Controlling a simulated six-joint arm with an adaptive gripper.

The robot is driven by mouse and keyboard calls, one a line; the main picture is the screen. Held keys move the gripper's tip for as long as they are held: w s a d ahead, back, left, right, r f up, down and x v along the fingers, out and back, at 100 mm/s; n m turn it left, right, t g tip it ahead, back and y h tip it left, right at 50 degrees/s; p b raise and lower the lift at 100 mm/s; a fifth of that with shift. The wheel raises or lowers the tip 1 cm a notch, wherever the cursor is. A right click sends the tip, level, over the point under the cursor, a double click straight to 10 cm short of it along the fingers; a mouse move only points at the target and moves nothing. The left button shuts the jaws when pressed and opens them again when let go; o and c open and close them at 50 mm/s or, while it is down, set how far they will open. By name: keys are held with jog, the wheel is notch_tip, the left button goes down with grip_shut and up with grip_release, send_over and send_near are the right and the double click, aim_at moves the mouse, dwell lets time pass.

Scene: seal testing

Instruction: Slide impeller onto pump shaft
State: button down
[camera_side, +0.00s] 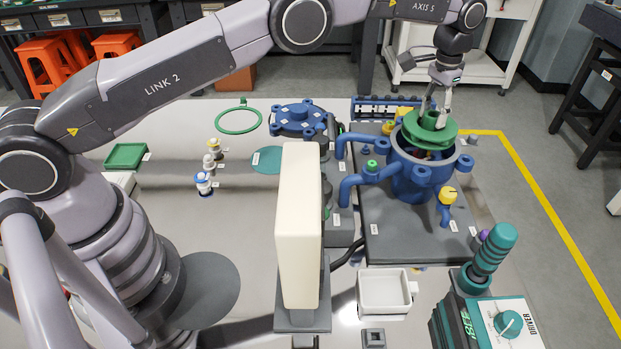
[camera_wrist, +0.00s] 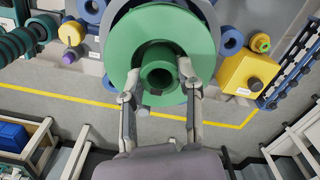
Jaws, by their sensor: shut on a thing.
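The impeller is a green disc with a raised hub, seen in the side view (camera_side: 430,133) and in the wrist view (camera_wrist: 128,50). My gripper (camera_side: 434,117) is shut on it from above; in the wrist view my two fingers (camera_wrist: 160,95) lie against the impeller on either side of its hub. The blue pump housing (camera_side: 410,178) stands on a dark plate, open at the top. The impeller is over or at its open mouth, and a dark gap shows below the disc. The pump shaft is hidden by the impeller, and I cannot tell whether they touch.
Blue pipes and a yellow-knobbed valve (camera_side: 447,196) surround the housing. A blue cover (camera_side: 299,118) and green ring (camera_side: 238,121) lie left. A tall cream panel (camera_side: 300,225), a white tray (camera_side: 384,292) and a teal driver (camera_side: 490,255) stand nearer the camera.

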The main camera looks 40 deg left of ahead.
jog(key=shift+f, duration=0.1)
jog(key=shift+f, duration=0.55)
jog(key=c, duration=0.6)
grip_release()
jog(key=shift+f, duration=0.15)
jog(key=shift+c, duration=0.2)
jog(key=shift+r, duration=2.55)
